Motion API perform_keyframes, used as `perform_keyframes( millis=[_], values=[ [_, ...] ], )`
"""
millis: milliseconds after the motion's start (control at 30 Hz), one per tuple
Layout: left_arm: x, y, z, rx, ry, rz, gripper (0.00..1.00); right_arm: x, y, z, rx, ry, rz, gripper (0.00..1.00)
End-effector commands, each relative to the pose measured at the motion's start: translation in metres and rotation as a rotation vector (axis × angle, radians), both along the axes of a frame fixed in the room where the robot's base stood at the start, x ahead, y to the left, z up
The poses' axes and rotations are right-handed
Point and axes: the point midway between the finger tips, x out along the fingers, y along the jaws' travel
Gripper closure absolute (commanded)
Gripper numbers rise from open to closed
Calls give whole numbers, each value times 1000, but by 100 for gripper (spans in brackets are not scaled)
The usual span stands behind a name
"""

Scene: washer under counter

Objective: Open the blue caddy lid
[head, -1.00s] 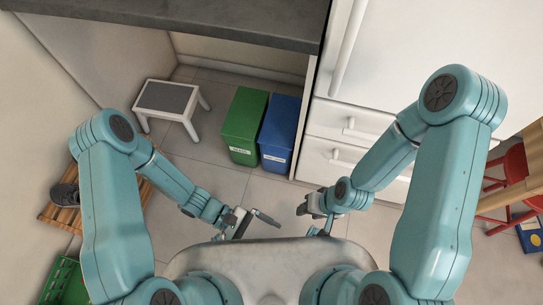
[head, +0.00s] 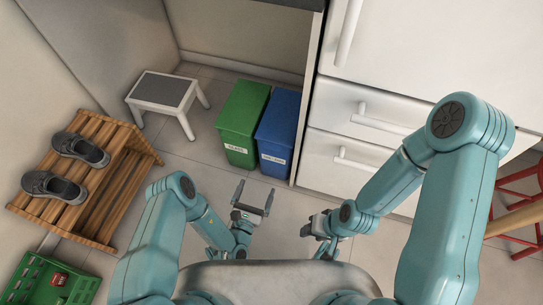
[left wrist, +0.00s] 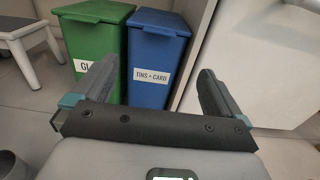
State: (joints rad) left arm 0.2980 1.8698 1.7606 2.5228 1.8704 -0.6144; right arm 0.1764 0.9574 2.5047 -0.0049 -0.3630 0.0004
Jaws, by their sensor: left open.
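The blue caddy (head: 278,134) stands upright on the floor under the counter, its lid shut. It carries a white label and also shows in the left wrist view (left wrist: 152,75), where the label reads "TINS + CARD". My left gripper (head: 254,192) is open and empty, in front of and below the caddies in the head view, apart from them. In the left wrist view its two fingers (left wrist: 155,88) frame the blue caddy from a distance. My right gripper (head: 318,225) hangs to the right; whether its jaws are open is unclear.
A green caddy (head: 241,122) stands directly left of the blue one. A white drawer unit (head: 360,115) is close on the right. A grey-topped step stool (head: 163,92) stands to the left. A wooden rack (head: 97,190) with shoes and a green crate (head: 40,281) are farther left.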

Motion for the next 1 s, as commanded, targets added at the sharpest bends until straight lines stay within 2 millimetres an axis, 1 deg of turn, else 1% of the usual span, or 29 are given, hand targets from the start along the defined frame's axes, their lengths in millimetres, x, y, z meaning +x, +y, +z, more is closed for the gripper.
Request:
perform_keyframes(
  millis=[400,500,600,700,800,1000],
  values=[
    [91,-28,-1,-1,-6,-5,0,4,-3,-28,-2,-7,-13,57],
    [111,-35,-1,-2,-6,-5,0,5,-5,-35,-4,-8,-20,57],
    [127,-41,0,-3,-4,-4,0,6,-6,-40,-4,-10,-25,57],
    [138,-44,0,-2,-3,-3,0,8,-7,-43,-5,-13,-28,57],
    [144,-47,1,-3,-1,-3,0,8,-7,-44,-6,-14,-31,57],
    [146,-48,2,-3,1,-3,0,8,-7,-44,-6,-14,-31,57]
  ],
)
